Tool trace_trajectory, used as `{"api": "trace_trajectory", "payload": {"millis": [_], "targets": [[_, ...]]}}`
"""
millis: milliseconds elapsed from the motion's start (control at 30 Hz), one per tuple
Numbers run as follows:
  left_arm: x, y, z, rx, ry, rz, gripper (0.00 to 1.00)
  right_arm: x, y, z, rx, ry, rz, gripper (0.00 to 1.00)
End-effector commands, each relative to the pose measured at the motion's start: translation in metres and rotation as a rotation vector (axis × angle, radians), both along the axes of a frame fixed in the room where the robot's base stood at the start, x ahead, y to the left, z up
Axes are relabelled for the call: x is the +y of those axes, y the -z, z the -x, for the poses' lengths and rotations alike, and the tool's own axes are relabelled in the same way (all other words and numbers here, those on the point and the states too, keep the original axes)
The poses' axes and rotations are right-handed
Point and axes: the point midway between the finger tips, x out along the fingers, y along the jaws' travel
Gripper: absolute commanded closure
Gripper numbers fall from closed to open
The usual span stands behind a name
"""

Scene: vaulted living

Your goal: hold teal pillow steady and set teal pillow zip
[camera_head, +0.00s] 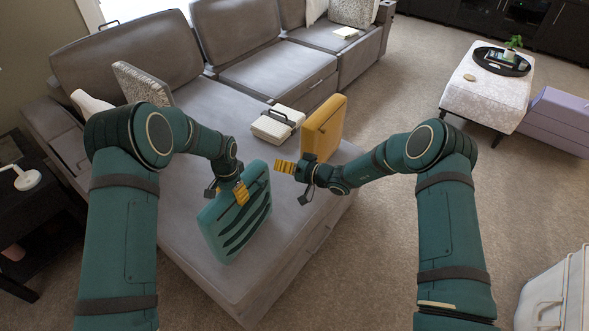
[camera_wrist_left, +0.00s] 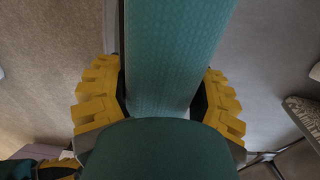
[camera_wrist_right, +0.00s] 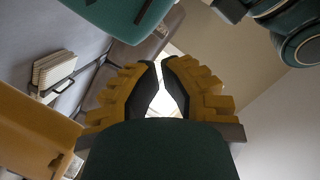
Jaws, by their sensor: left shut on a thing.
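The teal pillow (camera_head: 222,222), with dark slanting stripes on one face, stands tilted over the grey sofa seat. My left gripper (camera_head: 240,190) is shut on its upper edge; the left wrist view shows the pillow (camera_wrist_left: 178,60) between both yellow fingers (camera_wrist_left: 160,100). My right gripper (camera_head: 282,167) is empty, just right of the pillow and apart from it. In the right wrist view, its fingers (camera_wrist_right: 160,65) are close together with a narrow gap. I cannot clearly make out the zip.
A yellow pillow (camera_head: 322,125) stands behind my right gripper. A white case with a dark handle (camera_head: 272,128) lies on the grey sofa (camera_head: 205,110). A patterned cushion (camera_head: 142,84) leans at the back left. Carpet (camera_head: 395,230) lies open between my arms' right side and the sofa.

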Motion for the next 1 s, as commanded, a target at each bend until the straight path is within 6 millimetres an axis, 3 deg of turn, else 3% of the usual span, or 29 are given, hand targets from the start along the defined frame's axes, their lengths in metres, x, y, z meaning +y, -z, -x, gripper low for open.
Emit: {"api": "trace_trajectory", "payload": {"millis": [100,300,867,1000], "targets": [[0.000,-0.001,-0.001,-0.002,0.000,0.000,0.84,0.020,0.004,-0.012,-0.001,-0.002,0.000,1.00],[0.000,-0.001,-0.001,-0.002,0.000,0.000,0.84,0.032,0.024,0.003,0.003,0.000,-0.001,1.00],[0.000,-0.001,-0.001,-0.002,0.000,0.000,0.84,0.038,0.032,0.010,0.002,0.000,-0.001,1.00],[0.000,-0.001,-0.001,-0.002,0.000,0.000,0.84,0.050,0.032,0.024,0.005,-0.002,-0.005,1.00]]}}
